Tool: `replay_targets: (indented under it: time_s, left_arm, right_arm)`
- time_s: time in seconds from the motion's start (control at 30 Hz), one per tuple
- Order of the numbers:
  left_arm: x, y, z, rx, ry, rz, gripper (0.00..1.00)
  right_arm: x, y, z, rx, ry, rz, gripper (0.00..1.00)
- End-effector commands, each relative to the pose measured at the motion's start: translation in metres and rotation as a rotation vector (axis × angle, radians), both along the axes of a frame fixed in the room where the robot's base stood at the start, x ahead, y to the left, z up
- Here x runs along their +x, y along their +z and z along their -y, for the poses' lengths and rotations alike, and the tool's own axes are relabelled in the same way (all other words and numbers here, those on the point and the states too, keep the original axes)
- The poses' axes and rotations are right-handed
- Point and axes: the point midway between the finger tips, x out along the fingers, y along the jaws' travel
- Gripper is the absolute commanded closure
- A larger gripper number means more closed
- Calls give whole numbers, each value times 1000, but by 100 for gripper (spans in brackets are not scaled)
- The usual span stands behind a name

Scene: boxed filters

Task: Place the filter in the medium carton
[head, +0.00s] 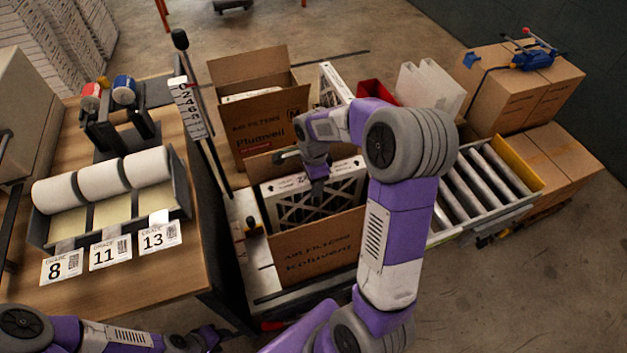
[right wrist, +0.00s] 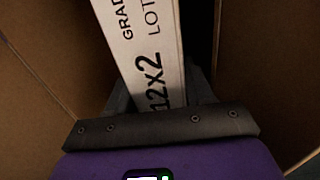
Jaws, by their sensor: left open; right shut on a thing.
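A white-edged filter (head: 312,196) with a dark lattice face stands inside the near open carton (head: 315,246), its top above the front wall. My right gripper (head: 317,178) is shut on the filter's top edge. In the right wrist view the filter (right wrist: 148,55) shows its printed edge between cardboard walls, held by my right gripper (right wrist: 160,98). The carton behind (head: 262,128) bears an M and is open, with a white-edged thing inside. Any size letter on the near carton is hidden by my arm. My left gripper (head: 208,338) is open and empty at lower left.
Another filter (head: 334,84) stands right of the M carton. A roller conveyor (head: 492,180) and closed boxes (head: 520,90) are on the right. A wooden bench (head: 150,268) on the left holds label rolls (head: 103,178) and cards. A post with a number scale (head: 190,108) stands beside the cartons.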

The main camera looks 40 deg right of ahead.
Motion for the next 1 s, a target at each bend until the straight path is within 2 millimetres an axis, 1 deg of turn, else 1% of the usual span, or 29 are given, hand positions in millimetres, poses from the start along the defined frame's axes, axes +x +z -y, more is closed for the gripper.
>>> replay_targets:
  time_s: [0.3,0.4,0.43,0.57,0.6,0.87,1.0]
  left_arm:
    - [0,-8,0,0,0,0,57]
    - [0,-7,0,0,0,0,57]
    - [0,-7,0,0,0,0,57]
    - [0,-7,0,0,0,0,57]
    - [0,-7,0,0,0,0,57]
    - [0,-7,0,0,0,0,57]
    - [0,1,0,0,0,0,57]
  right_arm:
    - [0,-11,-1,0,2,-1,100]
    - [0,-11,-1,0,1,-1,100]
    - [0,-11,0,0,1,-1,45]
    - [0,-11,0,0,1,-1,25]
    - [0,-11,0,0,1,-1,23]
    - [0,-10,0,0,0,-1,23]
    - [0,0,0,0,-1,0,23]
